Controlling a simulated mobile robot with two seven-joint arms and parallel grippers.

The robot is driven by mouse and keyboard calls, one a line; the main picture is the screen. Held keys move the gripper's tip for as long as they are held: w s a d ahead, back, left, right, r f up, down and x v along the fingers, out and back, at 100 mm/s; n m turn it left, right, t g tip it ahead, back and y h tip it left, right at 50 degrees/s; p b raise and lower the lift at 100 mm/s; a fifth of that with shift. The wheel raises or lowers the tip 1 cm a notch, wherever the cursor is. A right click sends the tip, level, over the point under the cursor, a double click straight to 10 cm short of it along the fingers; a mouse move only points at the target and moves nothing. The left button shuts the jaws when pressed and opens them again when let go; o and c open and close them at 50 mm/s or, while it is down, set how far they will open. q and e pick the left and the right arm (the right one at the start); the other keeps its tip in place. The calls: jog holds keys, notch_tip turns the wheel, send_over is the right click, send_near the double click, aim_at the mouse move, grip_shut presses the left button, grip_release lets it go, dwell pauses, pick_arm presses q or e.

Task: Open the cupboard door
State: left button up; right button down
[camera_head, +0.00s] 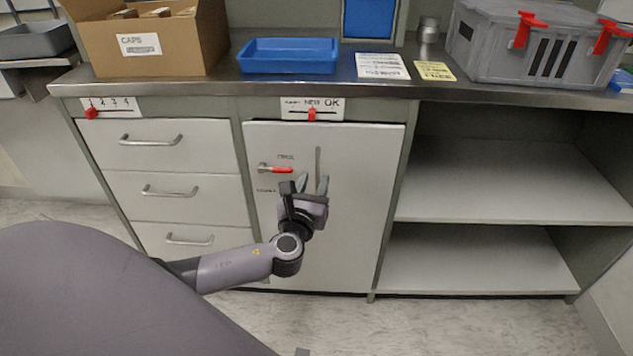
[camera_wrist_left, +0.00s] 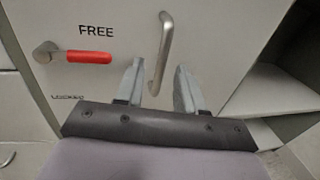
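The cupboard door (camera_head: 355,225) is a light grey panel under the bench; it looks shut or nearly so. Its vertical metal bar handle (camera_head: 318,160) also shows in the wrist view (camera_wrist_left: 165,45). Left of the handle, a red-gripped lever (camera_head: 277,169) lies horizontal, just below the word FREE; in the wrist view the lever (camera_wrist_left: 88,57) points right. My left gripper (camera_head: 313,185) is open in front of the door. In the wrist view its fingers (camera_wrist_left: 158,82) stand apart on either side of the handle's lower end; I cannot tell whether they touch it. My right gripper is out of view.
Drawers (camera_head: 181,195) with bar handles stand left of the door. Open shelves (camera_head: 500,185) on the right are empty. The bench above holds a cardboard box (camera_head: 155,60), a blue tray (camera_head: 290,66) and a grey crate (camera_head: 545,60). The floor in front looks clear.

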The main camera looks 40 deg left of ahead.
pick_arm(q)
jog(key=shift+x, duration=0.95)
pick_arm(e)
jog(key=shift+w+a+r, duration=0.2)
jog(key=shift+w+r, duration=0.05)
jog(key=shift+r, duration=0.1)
pick_arm(q)
jog(key=shift+c, duration=0.3)
grip_shut()
jog(key=shift+s+d, duration=0.1)
jog(key=shift+d, duration=0.05)
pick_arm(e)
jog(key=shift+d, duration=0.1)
